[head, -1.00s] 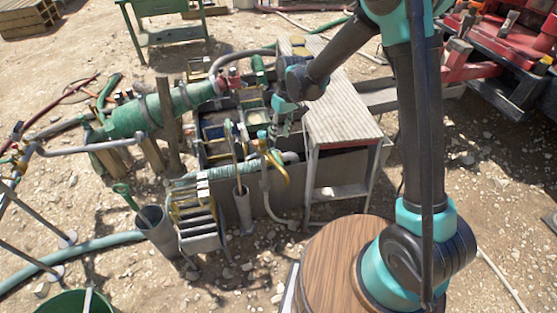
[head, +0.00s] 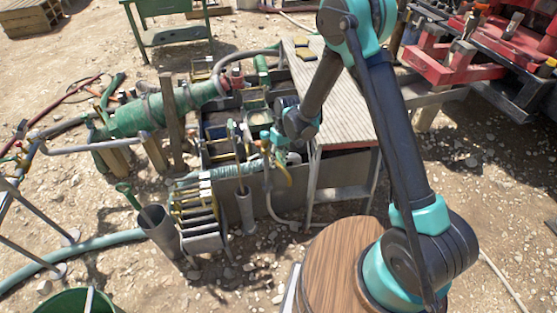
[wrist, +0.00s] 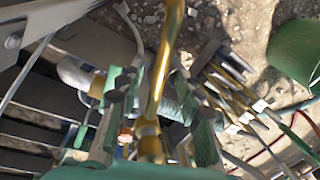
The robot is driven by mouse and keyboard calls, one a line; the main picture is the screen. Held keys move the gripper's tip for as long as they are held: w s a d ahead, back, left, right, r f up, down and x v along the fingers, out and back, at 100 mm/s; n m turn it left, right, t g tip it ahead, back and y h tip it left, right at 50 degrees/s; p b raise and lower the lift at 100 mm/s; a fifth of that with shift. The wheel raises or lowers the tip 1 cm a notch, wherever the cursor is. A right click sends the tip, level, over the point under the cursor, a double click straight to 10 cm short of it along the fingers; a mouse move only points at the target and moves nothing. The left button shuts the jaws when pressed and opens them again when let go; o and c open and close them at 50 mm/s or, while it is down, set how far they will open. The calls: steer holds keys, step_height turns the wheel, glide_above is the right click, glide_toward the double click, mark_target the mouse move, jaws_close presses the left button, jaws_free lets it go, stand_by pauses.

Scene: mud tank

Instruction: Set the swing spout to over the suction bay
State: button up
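The swing spout is a brass-yellow curved pipe (head: 288,175) at the near side of the mud tank (head: 228,187), partly hidden behind my gripper. In the wrist view the spout (wrist: 163,60) runs down the middle, between my green fingers. My gripper (wrist: 155,112) looks open, with one finger on each side of the pipe and gaps showing beside it. In the head view my gripper (head: 274,139) is low at the spout's top. The tank has several open compartments; I cannot tell which one is the suction bay.
A ribbed table-like platform (head: 345,115) stands right of the gripper. A green pump-like cylinder (head: 150,112) lies at left. A stepped rack (head: 200,215) and a grey bucket (head: 160,230) stand in front. Red machinery (head: 480,60) is at far right. Gravel ground lies around.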

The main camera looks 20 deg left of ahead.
jaws_close()
steer(key=shift+w, duration=0.15)
stand_by(0.4)
